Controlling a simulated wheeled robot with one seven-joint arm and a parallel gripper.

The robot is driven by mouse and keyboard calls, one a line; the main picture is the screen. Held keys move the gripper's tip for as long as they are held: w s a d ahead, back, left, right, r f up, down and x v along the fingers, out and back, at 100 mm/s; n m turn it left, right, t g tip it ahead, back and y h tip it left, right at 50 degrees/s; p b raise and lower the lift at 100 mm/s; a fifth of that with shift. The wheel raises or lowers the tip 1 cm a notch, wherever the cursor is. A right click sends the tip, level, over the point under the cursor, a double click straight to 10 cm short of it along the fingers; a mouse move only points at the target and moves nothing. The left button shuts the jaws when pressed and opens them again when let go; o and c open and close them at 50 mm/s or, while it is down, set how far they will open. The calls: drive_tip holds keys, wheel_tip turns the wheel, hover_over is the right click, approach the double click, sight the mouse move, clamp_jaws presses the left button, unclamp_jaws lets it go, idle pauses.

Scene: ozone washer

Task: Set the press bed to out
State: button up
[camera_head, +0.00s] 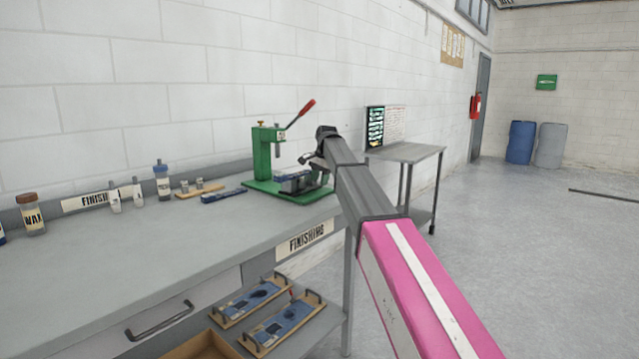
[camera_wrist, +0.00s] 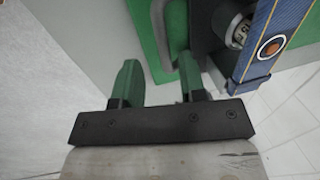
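The green press (camera_head: 264,150) stands on the far right end of the bench, its red-handled lever (camera_head: 304,108) raised up to the right. Its bed (camera_head: 294,182), a dark and blue block, sits low on the green base (camera_head: 262,187); my arm hides part of it, and I cannot tell its setting. My gripper (camera_head: 318,162) is at the right side of the bed. In the wrist view my gripper (camera_wrist: 160,82) has its two green-tipped fingers apart, with nothing seen held between them. Green press parts (camera_wrist: 150,25) lie just beyond the fingertips.
A blue strip with an orange disc (camera_wrist: 271,47) and a dark block with a round marked face (camera_wrist: 240,32) are close right of the fingers. Two trays (camera_head: 283,325) sit below.

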wheel_tip(320, 180, up, 9)
drive_tip(key=s+d, duration=0.1)
drive_tip(key=shift+d, duration=0.25)
drive_tip(key=shift+s+r, duration=0.1)
